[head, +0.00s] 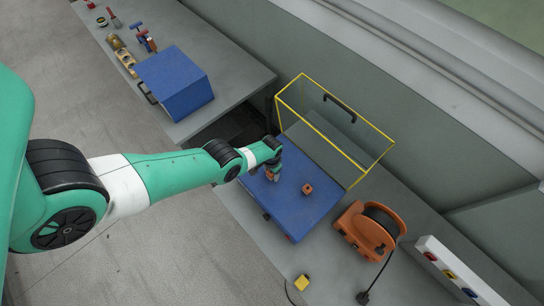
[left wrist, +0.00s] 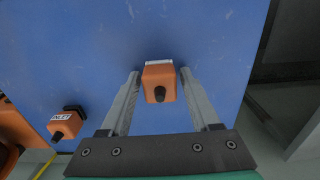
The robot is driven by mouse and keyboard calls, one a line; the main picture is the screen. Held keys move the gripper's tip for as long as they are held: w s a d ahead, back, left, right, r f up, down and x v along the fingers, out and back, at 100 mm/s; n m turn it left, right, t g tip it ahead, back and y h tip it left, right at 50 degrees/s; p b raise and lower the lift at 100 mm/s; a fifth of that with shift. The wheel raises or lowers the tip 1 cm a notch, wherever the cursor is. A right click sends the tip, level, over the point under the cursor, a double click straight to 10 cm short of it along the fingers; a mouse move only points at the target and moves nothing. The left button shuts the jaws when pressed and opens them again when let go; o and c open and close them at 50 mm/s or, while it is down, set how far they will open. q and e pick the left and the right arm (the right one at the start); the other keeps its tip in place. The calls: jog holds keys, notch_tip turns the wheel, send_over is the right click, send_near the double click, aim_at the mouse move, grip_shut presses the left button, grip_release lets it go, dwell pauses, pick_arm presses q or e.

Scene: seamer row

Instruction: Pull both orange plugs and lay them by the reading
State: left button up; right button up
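Two orange plugs are on the blue panel (head: 290,222). One plug (left wrist: 159,83) lies between the spread fingers of my left gripper (left wrist: 160,73), with a gap on each side. In the head view this plug is mostly hidden by the gripper (head: 272,174). The other plug (head: 307,188) stands apart to the right; in the left wrist view it (left wrist: 66,124) is at lower left, with a white label too small to read surely. My left gripper is open, over the panel. I see no clear reading. My right gripper is not in view.
A yellow-framed guard (head: 370,177) stands at the panel's back edge. An orange cable reel (head: 368,230) and a strip with coloured buttons (head: 460,275) are at right. A blue box (head: 175,82) and small tools are on the far-left bench. A yellow block (head: 302,282) lies at the front.

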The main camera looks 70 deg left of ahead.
pick_arm(q)
grip_shut()
